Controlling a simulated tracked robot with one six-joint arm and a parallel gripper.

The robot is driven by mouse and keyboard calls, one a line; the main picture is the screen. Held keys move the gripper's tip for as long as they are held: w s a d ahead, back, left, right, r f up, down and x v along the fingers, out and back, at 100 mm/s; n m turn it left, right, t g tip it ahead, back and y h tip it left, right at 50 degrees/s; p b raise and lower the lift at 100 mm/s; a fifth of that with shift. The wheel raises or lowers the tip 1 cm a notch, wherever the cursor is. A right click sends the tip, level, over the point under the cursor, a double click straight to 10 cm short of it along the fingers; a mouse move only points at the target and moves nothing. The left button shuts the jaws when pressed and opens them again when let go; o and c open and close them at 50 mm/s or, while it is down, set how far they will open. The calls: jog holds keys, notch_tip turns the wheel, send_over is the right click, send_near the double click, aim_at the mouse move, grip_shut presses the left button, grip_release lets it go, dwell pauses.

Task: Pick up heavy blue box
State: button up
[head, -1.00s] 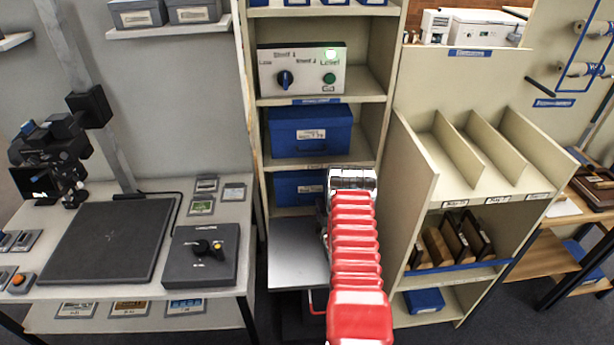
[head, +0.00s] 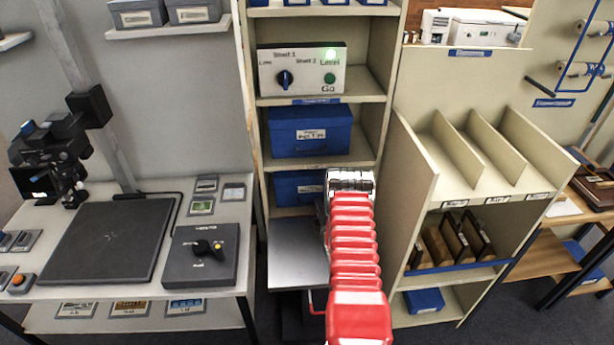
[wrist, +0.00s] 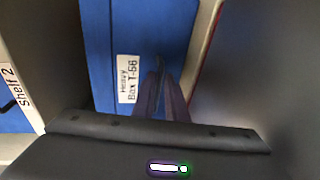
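Contact with the box cannot be told. In the head view my red arm hides the gripper.
Another blue box (head: 310,131) sits one shelf higher, below a control panel (head: 300,70) with a lit green light. A grey platform (head: 297,255) lies below the lower box. A slotted rack (head: 415,170) stands close on the right, and a worktable (head: 225,285) on the left.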

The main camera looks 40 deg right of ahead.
grip_shut()
dwell(0.9)
jog(key=shift+w+d+r, duration=0.25)
jog(key=shift+r, duration=0.4)
jog(key=shift+f, duration=0.1)
jog(key=shift+a, duration=0.1)
